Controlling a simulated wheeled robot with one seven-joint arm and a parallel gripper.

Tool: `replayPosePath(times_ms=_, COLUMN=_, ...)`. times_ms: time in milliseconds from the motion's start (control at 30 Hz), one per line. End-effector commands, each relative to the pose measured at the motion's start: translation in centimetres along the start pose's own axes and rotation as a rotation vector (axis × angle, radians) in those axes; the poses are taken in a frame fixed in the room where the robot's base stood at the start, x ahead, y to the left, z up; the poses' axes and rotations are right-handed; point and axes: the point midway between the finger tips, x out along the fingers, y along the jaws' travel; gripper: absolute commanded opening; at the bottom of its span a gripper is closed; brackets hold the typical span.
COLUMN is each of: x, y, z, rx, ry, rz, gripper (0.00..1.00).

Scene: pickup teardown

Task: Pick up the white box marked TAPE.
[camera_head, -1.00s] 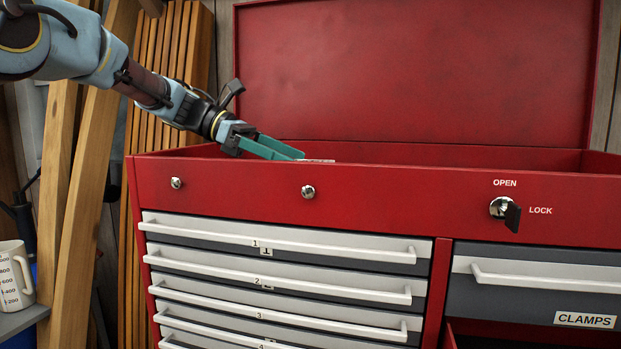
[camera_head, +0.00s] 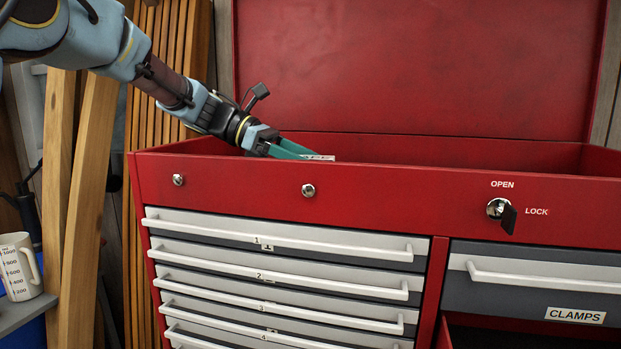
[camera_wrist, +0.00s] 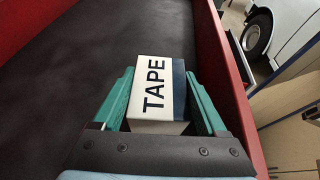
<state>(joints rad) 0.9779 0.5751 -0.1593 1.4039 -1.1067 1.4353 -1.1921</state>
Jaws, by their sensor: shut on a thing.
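The white box marked TAPE (camera_wrist: 152,92) has a dark blue end band and lies between the two green fingers of my gripper (camera_wrist: 160,95) in the wrist view. My gripper is shut on it, a finger along each side. In the head view my gripper (camera_head: 300,152) reaches down into the open top of the red tool chest. There only a thin strip of the white box (camera_head: 319,158) shows above the front rim; the rest is hidden behind the chest's front wall.
The red chest's front wall (camera_head: 400,186) stands close beside my gripper, and its raised lid (camera_head: 415,70) is behind. The dark chest floor (camera_wrist: 85,60) is clear to the left in the wrist view. A measuring mug (camera_head: 18,268) stands at far left.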

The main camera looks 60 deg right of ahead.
Motion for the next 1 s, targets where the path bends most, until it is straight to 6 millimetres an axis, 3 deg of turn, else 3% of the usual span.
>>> replayPosePath(times_ms=67, x=-0.01, y=0.00, z=0.01, rx=0.000, ry=0.000, rz=0.000, gripper=0.55)
replayPosePath(times_ms=567, x=-0.03, y=0.01, z=0.03, rx=0.000, ry=0.000, rz=0.000, gripper=0.00)
replayPosePath(times_ms=1000, x=-0.30, y=0.06, z=0.71, rx=0.004, ry=-0.002, rz=0.002, gripper=0.00)
